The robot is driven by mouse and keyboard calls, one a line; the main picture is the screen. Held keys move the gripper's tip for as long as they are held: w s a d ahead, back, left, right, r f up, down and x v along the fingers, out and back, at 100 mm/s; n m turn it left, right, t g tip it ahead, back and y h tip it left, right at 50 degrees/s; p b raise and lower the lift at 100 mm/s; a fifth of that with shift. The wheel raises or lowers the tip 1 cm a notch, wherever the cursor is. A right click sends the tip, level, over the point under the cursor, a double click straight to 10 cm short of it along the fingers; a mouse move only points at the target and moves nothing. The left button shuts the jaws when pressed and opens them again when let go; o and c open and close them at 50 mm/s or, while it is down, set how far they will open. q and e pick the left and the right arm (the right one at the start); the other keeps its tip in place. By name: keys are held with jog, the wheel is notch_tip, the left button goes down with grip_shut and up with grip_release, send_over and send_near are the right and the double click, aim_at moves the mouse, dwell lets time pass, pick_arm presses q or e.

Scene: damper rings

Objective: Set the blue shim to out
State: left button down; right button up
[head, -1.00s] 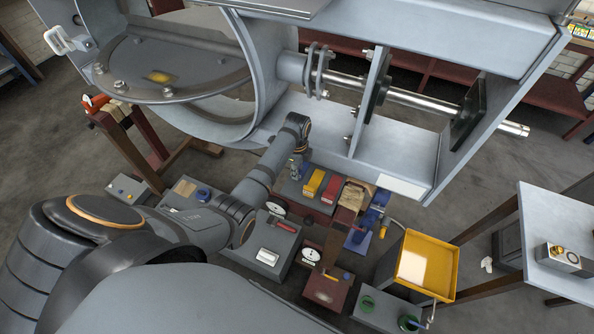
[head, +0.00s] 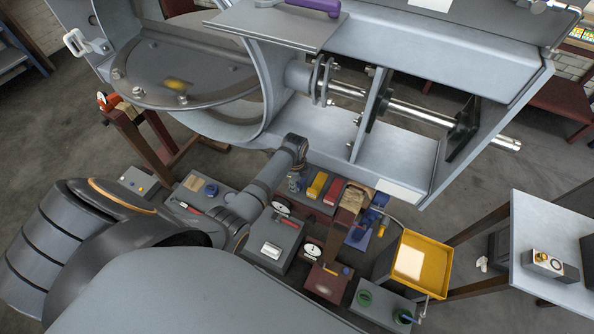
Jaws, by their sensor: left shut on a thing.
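The blue shim (head: 305,181) shows as a small blue patch at the left end of a row of coloured blocks, beside a yellow block (head: 317,185) and a red block (head: 334,191). My left arm reaches in from the left, and its wrist bends down over this end of the row. My left gripper (head: 294,184) points down there, shut on the blue shim; the fingers are small in view and partly hide it. How far the shim stands out cannot be told. My right gripper is not in view.
A large grey machine frame with a steel shaft (head: 405,112) hangs close above my left wrist. A yellow tray (head: 441,285) is to the right, with a pale table (head: 535,225) beyond.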

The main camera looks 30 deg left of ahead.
pick_arm(q)
jog(key=c, duration=1.5)
grip_release()
jog(key=shift+s+f, duration=0.1)
jog(key=shift+s, duration=0.2)
jog(key=shift+o, duration=0.9)
jog(key=shift+w+r, duration=0.1)
jog(key=shift+r, duration=0.25)
notch_tip(320, 180, up, 12)
jog(key=shift+f, duration=0.25)
